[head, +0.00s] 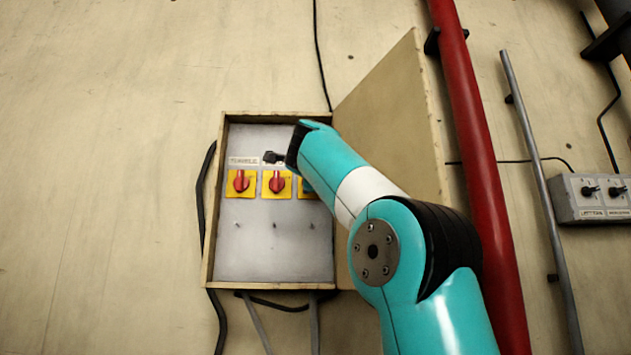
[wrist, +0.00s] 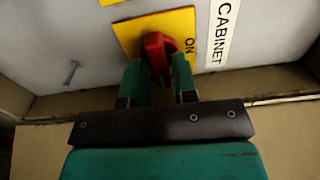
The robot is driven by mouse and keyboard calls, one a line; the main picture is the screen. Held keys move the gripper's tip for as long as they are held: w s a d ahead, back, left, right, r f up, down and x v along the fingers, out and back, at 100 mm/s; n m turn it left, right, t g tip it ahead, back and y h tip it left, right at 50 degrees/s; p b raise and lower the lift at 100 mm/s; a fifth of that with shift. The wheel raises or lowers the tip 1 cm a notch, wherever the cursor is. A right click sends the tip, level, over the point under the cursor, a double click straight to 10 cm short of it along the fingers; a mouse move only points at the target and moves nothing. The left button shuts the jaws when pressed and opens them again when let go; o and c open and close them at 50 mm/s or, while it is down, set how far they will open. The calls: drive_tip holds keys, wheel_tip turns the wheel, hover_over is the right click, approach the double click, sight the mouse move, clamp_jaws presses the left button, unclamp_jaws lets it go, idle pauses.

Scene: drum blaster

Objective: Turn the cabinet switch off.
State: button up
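The cabinet switch is a red knob (wrist: 158,50) on a yellow plate (wrist: 128,36), with the word ON on the plate and a CABINET label (wrist: 223,30) beside it. In the wrist view my gripper (wrist: 160,70) has its two green fingers spaced apart, one on each side of the knob's near end. Whether they press on the knob I cannot tell.
Two more red switches (head: 241,181) (head: 277,182) on yellow plates sit in the cabinet to the left. The cabinet door (head: 392,110) stands open on the right. A red pipe (head: 478,160), a grey pipe (head: 540,180) and a grey switch box (head: 590,198) are farther right.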

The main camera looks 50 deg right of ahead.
drive_tip(key=shift+o, duration=0.9)
drive_tip(key=v, duration=1.7)
drive_tip(key=shift+a+b, duration=0.2)
drive_tip(key=shift+b, duration=0.15)
drive_tip(key=shift+s, duration=0.1)
